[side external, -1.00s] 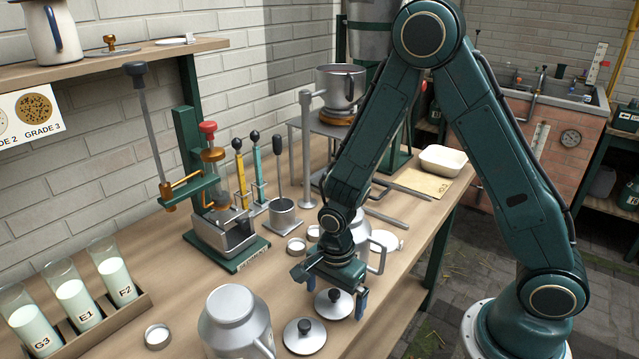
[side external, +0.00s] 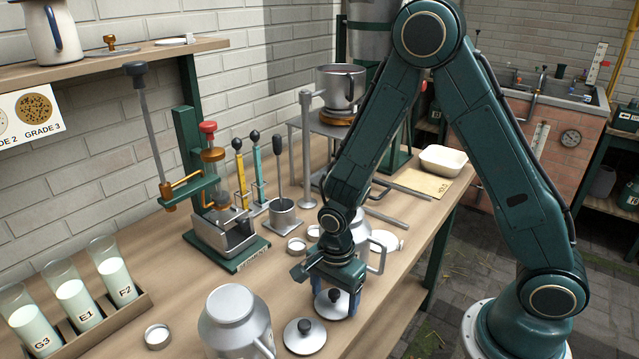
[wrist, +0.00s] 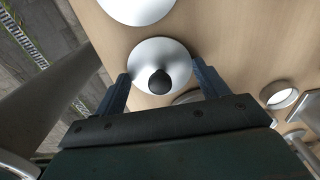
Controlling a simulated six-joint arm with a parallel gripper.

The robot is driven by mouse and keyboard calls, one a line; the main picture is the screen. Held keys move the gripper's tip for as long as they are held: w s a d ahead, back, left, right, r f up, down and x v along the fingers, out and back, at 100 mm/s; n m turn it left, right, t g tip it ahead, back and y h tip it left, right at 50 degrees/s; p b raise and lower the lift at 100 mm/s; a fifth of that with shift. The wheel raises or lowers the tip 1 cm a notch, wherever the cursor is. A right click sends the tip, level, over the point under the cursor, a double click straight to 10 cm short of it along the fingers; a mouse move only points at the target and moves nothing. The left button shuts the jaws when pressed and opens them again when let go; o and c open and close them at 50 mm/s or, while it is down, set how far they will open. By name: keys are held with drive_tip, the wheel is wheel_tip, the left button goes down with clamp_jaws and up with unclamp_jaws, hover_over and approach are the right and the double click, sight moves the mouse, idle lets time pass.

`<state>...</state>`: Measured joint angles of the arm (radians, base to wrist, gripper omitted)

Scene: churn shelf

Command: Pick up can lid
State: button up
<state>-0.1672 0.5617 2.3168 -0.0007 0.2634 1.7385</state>
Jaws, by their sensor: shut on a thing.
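A round metal can lid (side external: 333,309) with a black knob lies on the bench near its front edge. It also shows in the wrist view (wrist: 152,52), between my two fingers. My gripper (side external: 337,299) points down and is shut on this lid, one finger at each side of the rim; the knob stands between them. The lid appears to be still at bench height. A second similar lid (side external: 304,341) lies just in front, to the left. A metal milk can (side external: 236,318) stands left of that lid.
Another can (side external: 360,232) stands close behind my gripper. Small open metal rings or cups (side external: 297,245) lie to the left of it. A green testing stand (side external: 227,240) and a rack of milk tubes (side external: 105,318) stand farther left. The bench's front edge is near on the right.

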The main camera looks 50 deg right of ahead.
sight(334, 292)
drive_tip(key=shift+r, duration=0.15)
wheel_tip(334, 292, up, 20)
idle(0.8)
idle(0.5)
drive_tip(key=w+d+r+m, duration=0.3)
drive_tip(key=w+d+m, duration=0.1)
drive_tip(key=d, duration=0.6)
drive_tip(key=shift+w+d+m, duration=0.3)
drive_tip(key=shift+w+m, duration=0.1)
drive_tip(key=shift+m, duration=0.5)
drive_tip(key=shift+f, duration=0.1)
wheel_tip(334, 292, down, 6)
drive_tip(key=shift+f, duration=0.2)
idle(2.2)
